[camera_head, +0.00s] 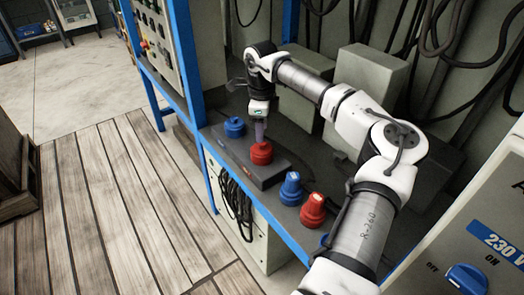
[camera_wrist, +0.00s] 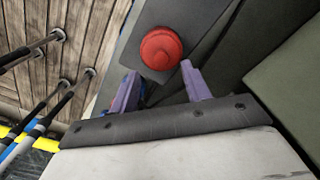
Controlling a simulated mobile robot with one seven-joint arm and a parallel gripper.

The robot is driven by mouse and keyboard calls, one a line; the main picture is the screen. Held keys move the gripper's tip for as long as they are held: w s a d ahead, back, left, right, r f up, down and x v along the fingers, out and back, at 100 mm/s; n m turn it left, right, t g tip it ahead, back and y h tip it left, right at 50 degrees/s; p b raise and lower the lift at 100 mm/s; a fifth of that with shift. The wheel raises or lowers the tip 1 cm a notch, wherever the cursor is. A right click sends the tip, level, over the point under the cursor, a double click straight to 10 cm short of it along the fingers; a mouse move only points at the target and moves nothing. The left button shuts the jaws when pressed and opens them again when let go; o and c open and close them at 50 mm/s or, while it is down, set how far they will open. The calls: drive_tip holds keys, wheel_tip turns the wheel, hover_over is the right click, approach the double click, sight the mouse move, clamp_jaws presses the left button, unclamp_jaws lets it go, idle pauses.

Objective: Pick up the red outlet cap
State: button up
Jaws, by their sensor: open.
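The red outlet cap (camera_head: 261,153) sits on a dark block on the shelf. It also shows in the wrist view (camera_wrist: 161,48), round and stepped, just beyond the fingertips. My gripper (camera_head: 259,138) points down right above the cap in the head view and hides part of its top. In the wrist view my gripper (camera_wrist: 160,72) has its two purple fingers apart with nothing between them. Whether a fingertip touches the cap cannot be told.
A blue cap (camera_head: 235,127) stands behind the red one. A blue plug (camera_head: 291,188) and a larger red plug (camera_head: 313,208) stand on the shelf nearer the front right. Blue frame posts (camera_head: 184,60) rise at the left. Grey boxes (camera_head: 362,85) and hanging cables bound the back.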

sight(264, 148)
wheel_tip(264, 148, down, 5)
clamp_jaws()
idle(0.4)
